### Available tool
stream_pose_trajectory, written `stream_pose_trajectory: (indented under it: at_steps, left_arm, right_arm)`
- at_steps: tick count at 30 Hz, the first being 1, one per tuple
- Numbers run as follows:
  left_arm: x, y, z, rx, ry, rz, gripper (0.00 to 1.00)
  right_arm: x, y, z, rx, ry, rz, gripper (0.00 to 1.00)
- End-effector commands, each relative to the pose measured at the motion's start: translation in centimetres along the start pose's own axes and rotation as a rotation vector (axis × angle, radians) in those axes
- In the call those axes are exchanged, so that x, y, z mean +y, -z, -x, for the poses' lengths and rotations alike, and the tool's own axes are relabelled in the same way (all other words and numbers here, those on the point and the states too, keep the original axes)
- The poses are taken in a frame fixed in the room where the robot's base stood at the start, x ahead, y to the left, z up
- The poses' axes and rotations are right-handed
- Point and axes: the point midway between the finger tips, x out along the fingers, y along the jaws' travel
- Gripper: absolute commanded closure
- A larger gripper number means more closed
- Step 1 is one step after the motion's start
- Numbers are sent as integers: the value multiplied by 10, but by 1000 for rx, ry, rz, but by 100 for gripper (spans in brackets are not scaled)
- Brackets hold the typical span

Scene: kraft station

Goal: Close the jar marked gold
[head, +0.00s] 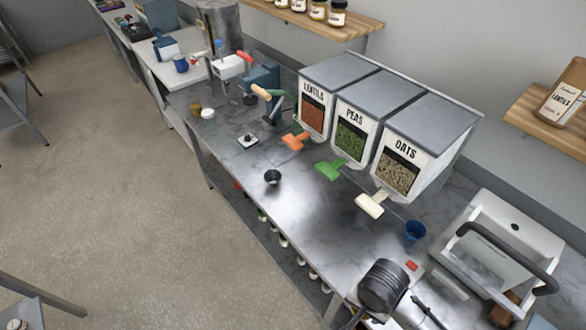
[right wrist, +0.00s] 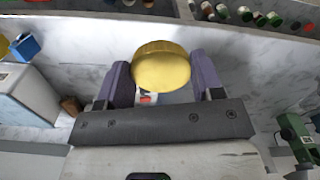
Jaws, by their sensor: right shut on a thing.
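A round gold lid (right wrist: 162,65) sits between the two purple fingers of my right gripper (right wrist: 163,80) in the right wrist view. The fingers are closed on its sides. A small white and red patch (right wrist: 148,99) shows just below the lid; I cannot tell what it belongs to. The body of the jar marked gold cannot be made out in either view. A small gold-brown round thing (head: 195,108) stands on the bench beside a white one (head: 208,113), far off in the head view. My left gripper is not in view.
The steel bench (head: 300,215) has a clear front stretch with a small black cup (head: 272,177). Bins of lentils (head: 313,112), peas (head: 351,142) and oats (head: 398,170) line the back. A blue cup (head: 414,231) stands before the sink (head: 510,240). Several jars sit below the bench.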

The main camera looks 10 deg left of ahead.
Motion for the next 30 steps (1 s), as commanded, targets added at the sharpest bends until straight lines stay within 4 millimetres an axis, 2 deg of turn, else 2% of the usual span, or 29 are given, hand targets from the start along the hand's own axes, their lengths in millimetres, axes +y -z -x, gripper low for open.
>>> stream_pose_trajectory:
  at_steps: [1,3,9,15,21,30]
  left_arm:
    - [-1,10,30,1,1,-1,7]
    - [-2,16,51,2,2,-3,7]
    - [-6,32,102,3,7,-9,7]
    - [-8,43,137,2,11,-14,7]
    - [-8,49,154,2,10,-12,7]
    - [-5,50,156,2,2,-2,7]
  right_arm:
    - [12,0,32,1,-1,23,61]
    - [26,-2,55,0,1,64,61]
    - [62,-8,115,0,1,180,61]
    - [89,-14,159,2,-3,274,61]
    - [103,-19,182,1,-5,331,61]
    - [107,-20,186,2,-6,349,61]
